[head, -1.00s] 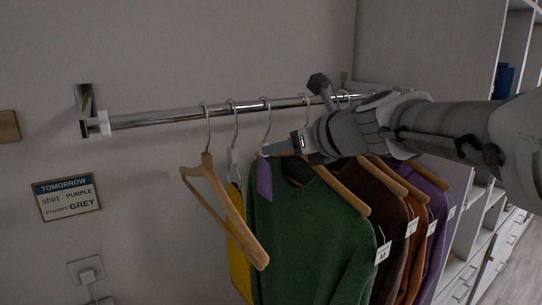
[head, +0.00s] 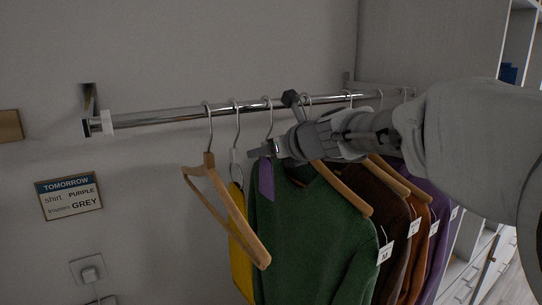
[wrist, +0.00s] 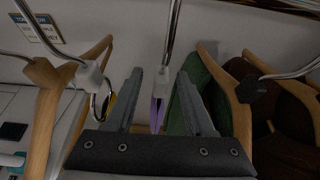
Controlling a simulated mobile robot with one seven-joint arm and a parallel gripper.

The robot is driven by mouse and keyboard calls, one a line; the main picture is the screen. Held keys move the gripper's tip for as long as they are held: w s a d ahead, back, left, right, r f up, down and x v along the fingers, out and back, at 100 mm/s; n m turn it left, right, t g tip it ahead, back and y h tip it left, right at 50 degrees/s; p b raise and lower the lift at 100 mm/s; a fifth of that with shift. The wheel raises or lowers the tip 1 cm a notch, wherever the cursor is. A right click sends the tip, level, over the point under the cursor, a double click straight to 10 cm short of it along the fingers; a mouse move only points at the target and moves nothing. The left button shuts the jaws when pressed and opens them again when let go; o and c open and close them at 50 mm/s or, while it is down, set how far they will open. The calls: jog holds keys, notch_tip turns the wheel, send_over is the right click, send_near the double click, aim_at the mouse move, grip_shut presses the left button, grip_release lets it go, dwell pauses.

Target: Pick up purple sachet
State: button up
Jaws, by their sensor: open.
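The purple sachet (head: 266,181) hangs from the rail by a hook, at the shoulder of a dark green sweater (head: 310,225). In the wrist view the sachet (wrist: 157,114) shows as a narrow purple strip below a white clip (wrist: 161,88). My gripper (wrist: 160,80) is open, with one finger on each side of the clip and sachet. I cannot tell whether either finger touches them. In the head view my gripper (head: 262,153) is at the sachet's top, just below the rail, and hides part of its hanging end.
A chrome rail (head: 180,116) runs along the wall. An empty wooden hanger (head: 231,211) and a yellow item (head: 240,246) hang to the left. Brown, orange and purple garments (head: 441,205) hang to the right. A framed sign (head: 69,197) is on the wall.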

grip_shut()
dwell(1.3)
